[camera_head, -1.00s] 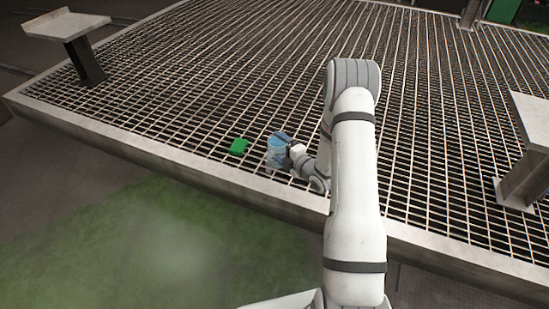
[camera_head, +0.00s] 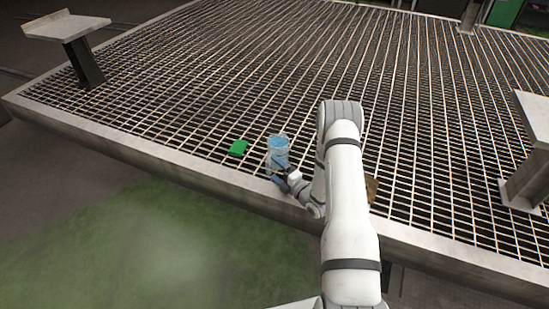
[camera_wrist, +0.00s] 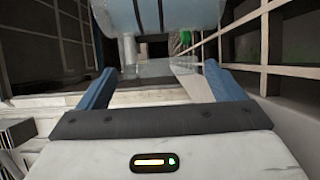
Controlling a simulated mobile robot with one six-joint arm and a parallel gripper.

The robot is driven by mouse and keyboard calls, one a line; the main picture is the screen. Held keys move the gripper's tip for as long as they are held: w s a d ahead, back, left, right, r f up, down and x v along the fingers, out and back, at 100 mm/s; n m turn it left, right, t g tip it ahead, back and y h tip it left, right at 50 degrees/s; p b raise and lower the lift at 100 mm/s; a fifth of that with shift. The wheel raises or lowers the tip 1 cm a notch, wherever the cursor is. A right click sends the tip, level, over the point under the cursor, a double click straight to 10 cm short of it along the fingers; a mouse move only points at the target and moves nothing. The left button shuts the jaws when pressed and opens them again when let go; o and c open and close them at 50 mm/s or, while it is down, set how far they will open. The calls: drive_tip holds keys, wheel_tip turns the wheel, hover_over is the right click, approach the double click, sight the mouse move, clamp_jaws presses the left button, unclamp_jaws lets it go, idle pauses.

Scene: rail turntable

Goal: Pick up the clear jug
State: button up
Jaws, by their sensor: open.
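The clear jug (camera_head: 278,148), tinted blue, stands upright on the metal grating near its front edge. It also shows in the wrist view (camera_wrist: 170,18) at the top, large and cut off by the frame, with a dark band on it. My gripper (camera_head: 278,171) is on the near side of the jug, low over the grating. In the wrist view its two blue fingers (camera_wrist: 160,72) are wide apart, with the jug's body just beyond the tips. Nothing is held. I cannot tell whether a fingertip touches the jug.
A green block (camera_head: 238,147) lies on the grating left of the jug. The grating's raised front rim (camera_head: 190,172) runs close to my gripper. A brown object (camera_head: 371,188) is partly hidden behind my arm. Pedestals stand at far left (camera_head: 85,62) and right (camera_head: 525,180). The grating behind the jug is clear.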

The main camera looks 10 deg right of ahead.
sight(271, 166)
drive_tip(key=b+x, duration=0.1)
drive_tip(key=x, duration=0.4)
drive_tip(key=shift+w+a, duration=0.15)
drive_tip(key=shift+w, duration=0.1)
drive_tip(key=shift+c, duration=0.2)
drive_tip(key=c, duration=1.2)
